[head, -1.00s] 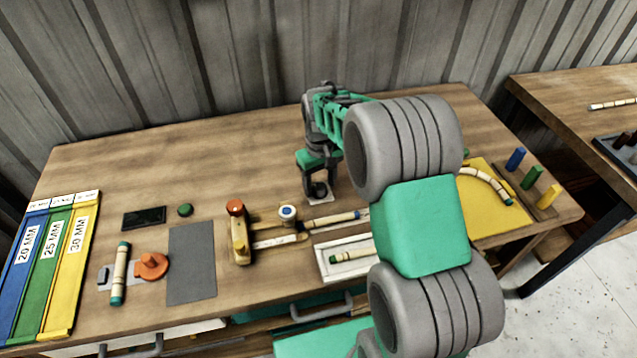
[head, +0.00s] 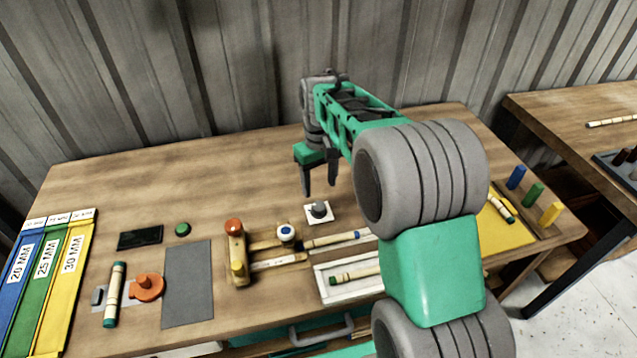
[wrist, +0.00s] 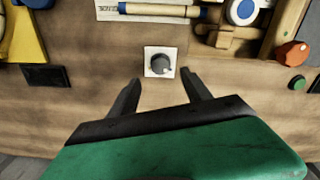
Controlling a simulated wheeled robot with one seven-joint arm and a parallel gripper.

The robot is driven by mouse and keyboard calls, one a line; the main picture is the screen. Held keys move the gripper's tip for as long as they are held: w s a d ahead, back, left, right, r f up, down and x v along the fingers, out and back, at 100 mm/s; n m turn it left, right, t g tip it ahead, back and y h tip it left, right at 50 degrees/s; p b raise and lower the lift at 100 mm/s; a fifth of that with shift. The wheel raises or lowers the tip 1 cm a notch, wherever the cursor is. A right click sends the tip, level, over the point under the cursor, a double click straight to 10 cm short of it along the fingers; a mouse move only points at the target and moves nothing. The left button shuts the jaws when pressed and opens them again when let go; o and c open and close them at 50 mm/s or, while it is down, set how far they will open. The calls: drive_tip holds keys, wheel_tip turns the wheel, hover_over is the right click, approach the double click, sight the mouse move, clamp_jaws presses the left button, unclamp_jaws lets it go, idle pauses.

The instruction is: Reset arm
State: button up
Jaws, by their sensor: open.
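My gripper (head: 319,178) is open and empty. In the head view it hangs above the table, just behind and above a grey knob (head: 319,210) on a white square plate. In the wrist view the two fingers of my gripper (wrist: 162,90) are spread apart, and the grey knob (wrist: 160,65) sits beyond the gap between their tips, with nothing held. My arm crosses the right half of the head view and hides part of the table and the yellow mat.
A wooden jig (head: 238,255) with an orange knob stands mid-table. A white tray (head: 345,293) holds a rattan piece. Grey mat (head: 188,285), green button (head: 182,229) and black panel (head: 140,240) lie left. Coloured pegs (head: 533,195) stand right. The table's back left is clear.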

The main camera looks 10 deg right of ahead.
drive_tip(key=shift+s+r, duration=0.15)
drive_tip(key=shift+r, duration=0.05)
drive_tip(key=s+r+m+t, duration=0.1)
drive_tip(key=s+r, duration=0.1)
drive_tip(key=s, duration=0.7)
drive_tip(key=s+r+m+t, duration=0.2)
drive_tip(key=s, duration=0.8)
drive_tip(key=shift+s+a+t, duration=0.25)
drive_tip(key=shift+a+t, duration=0.05)
